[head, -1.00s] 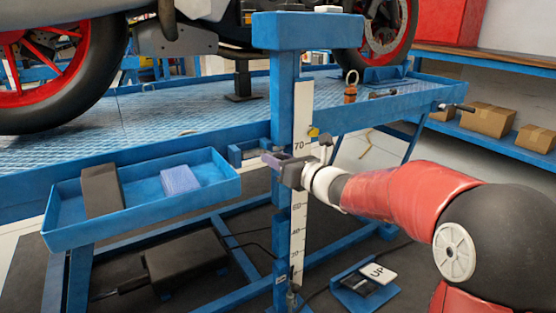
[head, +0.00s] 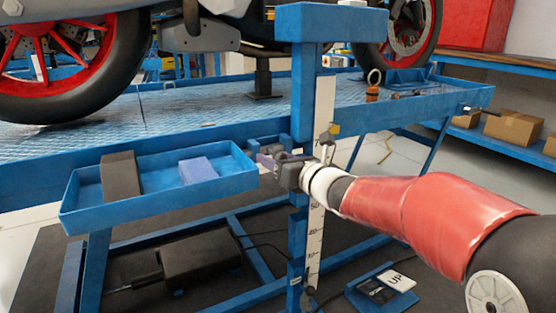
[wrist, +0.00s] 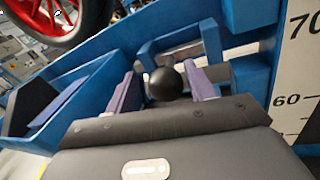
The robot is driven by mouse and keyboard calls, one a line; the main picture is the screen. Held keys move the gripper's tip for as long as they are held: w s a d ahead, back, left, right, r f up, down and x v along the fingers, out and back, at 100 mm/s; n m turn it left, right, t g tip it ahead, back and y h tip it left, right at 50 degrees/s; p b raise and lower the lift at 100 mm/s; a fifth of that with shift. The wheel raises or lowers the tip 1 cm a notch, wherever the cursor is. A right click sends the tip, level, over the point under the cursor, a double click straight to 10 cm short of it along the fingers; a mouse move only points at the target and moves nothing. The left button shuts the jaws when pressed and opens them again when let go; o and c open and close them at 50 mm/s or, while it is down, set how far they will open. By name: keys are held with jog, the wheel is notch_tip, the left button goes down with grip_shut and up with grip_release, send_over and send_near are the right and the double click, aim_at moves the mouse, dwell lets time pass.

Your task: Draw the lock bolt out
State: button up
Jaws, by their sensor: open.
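A black ball knob (wrist: 165,84), which looks like the end of the lock bolt, sits between my fingers in the wrist view. Behind it is a blue U-shaped bracket (wrist: 212,45) by the post. My gripper (wrist: 160,74) is open, with one purple finger on each side of the ball. I cannot tell whether either finger touches it. In the head view my gripper (head: 266,161) is in front of the blue post (head: 303,90), and the knob is hidden there.
A blue tray (head: 75,215) with a dark block (head: 121,177) and a lilac block (head: 197,171) is just left of my gripper. A yellow knob (head: 334,129) sits by the scale strip (head: 315,240). The motorcycle lift platform (head: 190,118) is behind. An UP pedal (head: 395,279) is on the floor.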

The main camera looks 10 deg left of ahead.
jog(key=shift+d, duration=0.1)
jog(key=v, duration=0.7)
jog(key=shift+s+d, duration=0.2)
jog(key=shift+s, duration=0.1)
jog(key=shift+s, duration=0.1)
jog(key=s+f+n+g+h+p, duration=0.3)
jog(key=s+n+g+p, duration=0.25)
jog(key=s+n, duration=1)
jog(key=s+d+f+n+h+p, duration=0.1)
jog(key=s+d+n+h, duration=0.4)
jog(key=d+n, duration=0.2)
jog(key=s+d+f+n+g+h+p, duration=0.1)
jog(key=s+d+n+h, duration=0.4)
jog(key=d, duration=0.5)
jog(key=shift+s+n+p, duration=0.5)
jog(key=shift+s+n, duration=0.15)
jog(key=shift+n, duration=0.2)
